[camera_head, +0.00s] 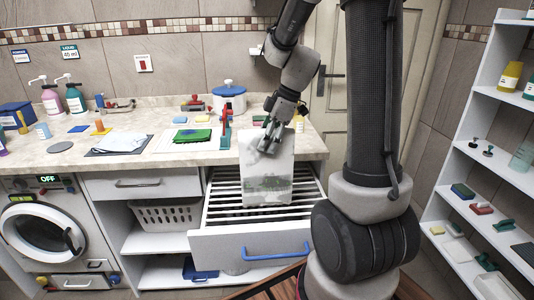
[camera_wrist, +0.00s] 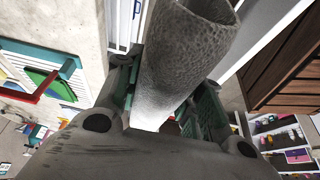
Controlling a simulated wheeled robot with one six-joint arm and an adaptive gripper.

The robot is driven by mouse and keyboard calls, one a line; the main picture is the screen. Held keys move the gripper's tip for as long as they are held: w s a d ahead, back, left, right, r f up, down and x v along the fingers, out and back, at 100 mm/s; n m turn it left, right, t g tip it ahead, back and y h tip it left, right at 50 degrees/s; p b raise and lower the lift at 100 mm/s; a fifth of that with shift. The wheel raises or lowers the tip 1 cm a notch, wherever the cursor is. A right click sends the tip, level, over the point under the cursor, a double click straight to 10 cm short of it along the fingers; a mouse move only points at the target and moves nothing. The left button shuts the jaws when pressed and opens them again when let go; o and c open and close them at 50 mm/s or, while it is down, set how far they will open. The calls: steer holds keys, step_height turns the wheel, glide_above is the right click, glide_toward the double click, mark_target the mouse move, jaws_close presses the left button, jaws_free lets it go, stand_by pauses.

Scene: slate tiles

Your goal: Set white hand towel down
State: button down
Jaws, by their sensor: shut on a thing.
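The white hand towel (camera_head: 266,172) hangs upright below my gripper (camera_head: 272,137) in the head view, in front of the counter edge and over the open slatted drawer (camera_head: 222,205). My gripper is shut on its upper part. In the wrist view the towel (camera_wrist: 190,50) is a pale, textured, curved sheet between the fingers of my gripper (camera_wrist: 165,108). Its lower edge appears near the drawer slats; I cannot tell if it touches them. The towel hides part of the slats.
A washing machine (camera_head: 45,230) stands at left. White shelves (camera_head: 465,170) stand at right. The drawer front has a blue handle (camera_head: 277,252).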

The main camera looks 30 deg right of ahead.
steer(key=shift+f, duration=1.65)
steer(key=c, duration=0.9)
jaws_free()
steer(key=shift+f, duration=0.1)
steer(key=v, duration=1.2)
steer(key=shift+s, duration=0.2)
steer(key=s+a+r+m+t+h, duration=0.1)
steer(key=s+m, duration=0.3)
steer(key=s, duration=0.2)
steer(key=s+a+m+h, duration=0.1)
steer(key=s+m, duration=0.4)
steer(key=s, duration=0.1)
steer(key=s+a+r+m+t+h, duration=0.1)
steer(key=s+m+h, duration=0.1)
steer(key=s+m, duration=0.2)
steer(key=shift+s+r+t, duration=0.15)
steer(key=shift+s+r, duration=0.05)
steer(key=shift+s, duration=0.45)
steer(key=shift+s+r+t, duration=0.15)
steer(key=shift+s+r, duration=0.05)
steer(key=shift+s, duration=0.5)
